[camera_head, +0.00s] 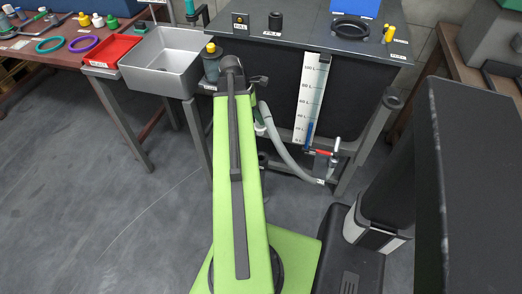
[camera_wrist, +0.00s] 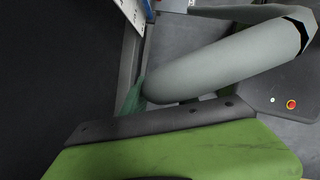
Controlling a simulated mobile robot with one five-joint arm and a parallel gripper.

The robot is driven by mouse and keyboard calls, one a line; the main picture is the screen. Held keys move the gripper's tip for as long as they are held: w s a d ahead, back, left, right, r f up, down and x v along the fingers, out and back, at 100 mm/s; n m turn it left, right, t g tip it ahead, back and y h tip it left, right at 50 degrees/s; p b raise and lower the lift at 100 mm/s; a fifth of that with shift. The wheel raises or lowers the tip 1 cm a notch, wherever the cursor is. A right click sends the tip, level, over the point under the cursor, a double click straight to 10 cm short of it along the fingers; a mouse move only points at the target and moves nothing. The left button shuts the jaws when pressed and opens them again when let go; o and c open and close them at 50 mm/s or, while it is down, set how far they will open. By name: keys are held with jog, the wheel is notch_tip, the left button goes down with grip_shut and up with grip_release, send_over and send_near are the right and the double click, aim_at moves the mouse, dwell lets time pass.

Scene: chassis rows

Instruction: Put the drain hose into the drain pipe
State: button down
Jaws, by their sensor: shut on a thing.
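The drain hose (camera_head: 287,151) is a grey bent tube in front of the tank. Its lower end is at a red-handled valve (camera_head: 322,152), and its upper part rises beside the end of my green arm. It is large and close in the wrist view (camera_wrist: 225,62). My gripper (camera_head: 259,125) is mostly hidden behind the arm's end, closed around the upper part of the hose; its fingers are not clear. A grey upright pipe with a dark round open top (camera_head: 393,98), which looks like the drain pipe, stands right of the tank, apart from the hose.
The tank (camera_head: 281,92) has a litre scale (camera_head: 312,92) and a dark top carrying a black ring (camera_head: 349,27). A grey sink (camera_head: 165,60) and red tray (camera_head: 112,50) are left. A workbench edge (camera_head: 462,55) is right. The floor at left is clear.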

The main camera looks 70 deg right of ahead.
aim_at(261, 131)
jog(key=shift+m, duration=0.3)
jog(key=f+b, duration=0.2)
jog(key=f, duration=0.1)
jog(key=f+b, duration=0.3)
jog(key=f, duration=0.1)
jog(key=d+f+b, duration=0.1)
jog(key=f+b, duration=0.1)
jog(key=f, duration=0.1)
jog(key=shift+w+d+f, duration=0.1)
jog(key=shift+f, duration=0.25)
notch_tip(261, 131, down, 4)
jog(key=b, duration=0.4)
jog(key=shift+f+b, duration=0.25)
jog(key=shift+b, duration=0.15)
jog(key=shift+f, duration=0.1)
notch_tip(261, 131, down, 6)
jog(key=b, duration=0.6)
jog(key=shift+f, duration=0.15)
jog(key=c, duration=0.9)
grip_release()
jog(key=shift+o, duration=0.2)
